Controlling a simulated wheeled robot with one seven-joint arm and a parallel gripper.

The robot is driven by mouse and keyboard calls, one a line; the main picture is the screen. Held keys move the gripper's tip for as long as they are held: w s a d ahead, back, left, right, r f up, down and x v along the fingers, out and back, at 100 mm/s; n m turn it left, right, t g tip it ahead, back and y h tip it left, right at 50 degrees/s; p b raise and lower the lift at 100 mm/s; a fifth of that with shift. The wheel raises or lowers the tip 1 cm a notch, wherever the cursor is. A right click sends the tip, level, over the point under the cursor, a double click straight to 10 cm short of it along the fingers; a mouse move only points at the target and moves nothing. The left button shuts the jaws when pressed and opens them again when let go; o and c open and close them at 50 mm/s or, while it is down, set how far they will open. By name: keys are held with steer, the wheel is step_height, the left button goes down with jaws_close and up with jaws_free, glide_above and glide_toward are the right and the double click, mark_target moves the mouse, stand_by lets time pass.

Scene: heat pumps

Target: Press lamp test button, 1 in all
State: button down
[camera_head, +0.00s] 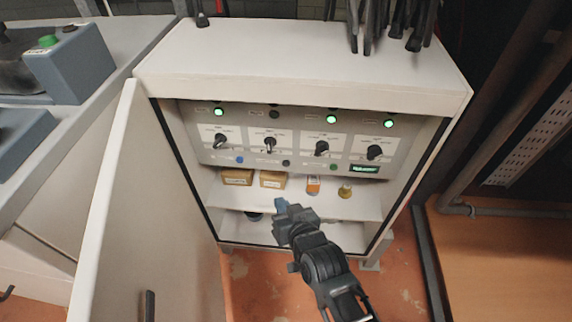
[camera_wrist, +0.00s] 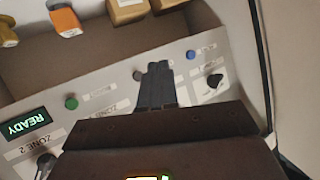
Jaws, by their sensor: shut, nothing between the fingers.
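The control panel (camera_head: 208,150) is inside the open white cabinet. Along its lower edge are a blue button (camera_head: 239,160), a dark button (camera_head: 286,163) and a green button (camera_head: 333,166). I cannot read which is labelled lamp test. My gripper (camera_head: 281,204) is shut and empty, in front of the cabinet's lower shelf, below the panel in the head view. In the inverted wrist view, the closed fingers (camera_wrist: 158,66) overlap the panel between the dark button (camera_wrist: 138,75) and the blue button (camera_wrist: 191,55). The green button (camera_wrist: 71,102) is to the left. Contact cannot be told.
Above the buttons are several rotary switches (camera_head: 322,148), and green lamps (camera_head: 331,119) are lit. A READY display (camera_head: 364,169) is at right. Boxes (camera_head: 272,180), an orange item (camera_head: 313,185) and a yellow item (camera_head: 345,191) sit on the shelf. The open door (camera_head: 150,210) bounds the left.

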mark_target(286, 163)
steer(key=shift+w, duration=0.1)
steer(key=w+b, duration=0.5)
steer(key=w, duration=0.3)
steer(key=shift+w+d, duration=0.15)
steer(key=shift+w, duration=0.15)
steer(key=shift+w, duration=0.2)
stand_by(1.8)
steer(key=shift+w, duration=0.2)
steer(key=shift+w+b, duration=0.35)
steer(key=shift+b, duration=0.1)
stand_by(0.5)
stand_by(0.3)
steer(key=shift+s+p, duration=0.55)
steer(key=shift+s, duration=0.2)
